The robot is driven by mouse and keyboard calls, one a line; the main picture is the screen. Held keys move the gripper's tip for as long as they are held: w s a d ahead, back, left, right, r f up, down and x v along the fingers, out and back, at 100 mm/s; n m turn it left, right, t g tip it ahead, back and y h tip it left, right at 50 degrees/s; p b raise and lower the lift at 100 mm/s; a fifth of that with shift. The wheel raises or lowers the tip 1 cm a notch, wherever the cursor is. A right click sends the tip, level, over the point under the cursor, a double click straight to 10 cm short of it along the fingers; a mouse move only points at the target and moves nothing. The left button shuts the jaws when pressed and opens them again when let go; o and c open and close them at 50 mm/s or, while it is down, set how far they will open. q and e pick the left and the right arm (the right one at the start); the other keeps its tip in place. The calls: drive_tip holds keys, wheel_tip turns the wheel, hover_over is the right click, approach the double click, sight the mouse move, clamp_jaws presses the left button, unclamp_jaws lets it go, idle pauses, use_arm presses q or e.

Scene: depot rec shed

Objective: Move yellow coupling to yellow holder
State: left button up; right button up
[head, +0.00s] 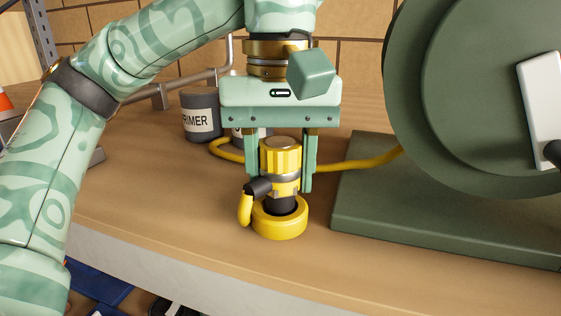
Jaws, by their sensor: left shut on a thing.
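The yellow coupling (284,160) is a ribbed cylinder with a metal band, a dark lower end and a black and yellow side piece. It stands upright, with its dark lower end at the opening of the yellow holder (281,222), a round ring on the bench. I cannot tell whether it is fully seated. My left gripper (280,182) points down and is shut on the coupling, one finger on each side. My right gripper is not in view.
A large green reel (460,100) on a green base plate (390,210) stands close on the right. A yellow hose (350,164) runs behind the gripper. A grey primer can (200,113) stands behind on the left. The wooden bench (160,200) is clear in front, up to its pale edge.

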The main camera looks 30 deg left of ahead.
use_arm(q)
drive_tip(key=shift+f, duration=0.75)
drive_tip(key=o, duration=1.1)
drive_tip(key=shift+c, duration=0.2)
wheel_tip(320, 180, up, 16)
drive_tip(key=shift+r, duration=0.15)
